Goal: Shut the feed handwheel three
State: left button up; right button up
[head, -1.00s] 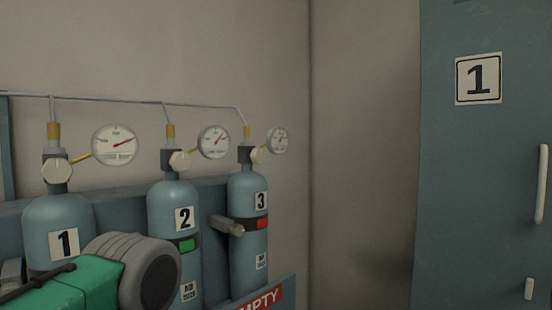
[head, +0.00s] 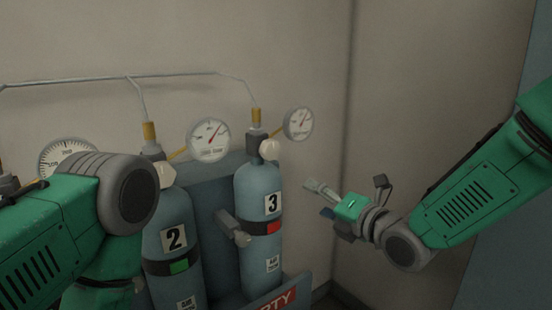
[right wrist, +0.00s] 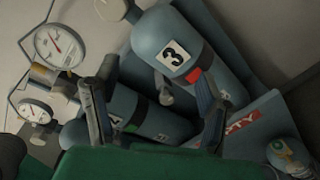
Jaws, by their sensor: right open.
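Feed handwheel three is the small cream knob (head: 269,150) on the valve atop the blue cylinder marked 3 (head: 258,232) in the head view. A pale shape at the top edge of the right wrist view (right wrist: 110,8) may be it, cut off. My right gripper (head: 318,199) is open and empty, to the right of cylinder 3 and lower than the handwheel, apart from both. In the right wrist view its two fingers (right wrist: 157,75) stand wide apart, with cylinder 3 (right wrist: 185,45) beyond them. My left arm covers the left foreground; its gripper does not show.
Cylinder 2 (head: 171,222) stands left of cylinder 3. A round gauge (head: 298,124) sits just right of handwheel three, and another gauge (head: 209,140) to its left. A grey clamp (head: 233,228) juts out beside cylinder 3. A thin pipe (head: 180,75) runs above.

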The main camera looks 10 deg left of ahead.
aim_at(273, 152)
jog(key=a+r+n+y, duration=0.2)
jog(key=a+r+n, duration=0.15)
jog(key=r, duration=0.35)
jog(key=w+a+p, duration=0.1)
jog(key=w, duration=0.1)
jog(key=w+a+p, duration=0.1)
jog(key=w+a, duration=0.2)
jog(key=w, duration=0.2)
jog(key=shift+a+r+p, duration=0.1)
jog(key=shift+a+p, duration=0.1)
jog(key=shift+p, duration=0.2)
jog(key=p+x, duration=0.1)
jog(key=x, duration=0.5)
jog(key=shift+s+a, duration=0.1)
jog(key=shift+s, duration=0.1)
jog(key=shift+d, duration=0.3)
jog(key=shift+c, duration=1.3)
jog(key=c, duration=0.7)
jog(key=shift+c, duration=1)
pick_arm(q)
jog(key=r, duration=0.4)
jog(key=shift+s+a+r, duration=0.1)
jog(key=shift+a+r, duration=0.05)
jog(key=shift+a, duration=0.05)
pick_arm(e)
jog(key=shift+s+a, duration=0.1)
